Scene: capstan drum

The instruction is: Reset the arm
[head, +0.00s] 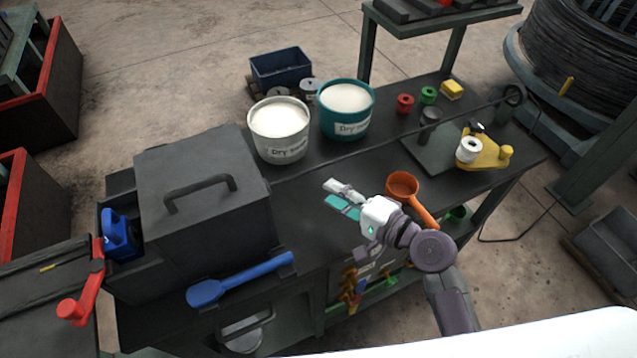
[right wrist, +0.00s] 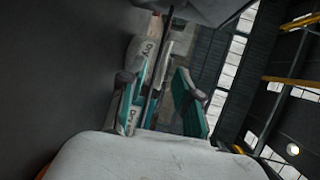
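My right gripper (head: 342,199) is over the middle of the dark workbench (head: 310,213), left of an orange scoop (head: 403,187). My left gripper is not in the head view.
A white bucket (head: 279,132) and a teal bucket (head: 346,112) stand behind my gripper. A large lidded dark box (head: 200,200) and a blue scoop (head: 236,281) are to the left. A yellow tape dispenser (head: 489,153) stands right. The bench between is clear.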

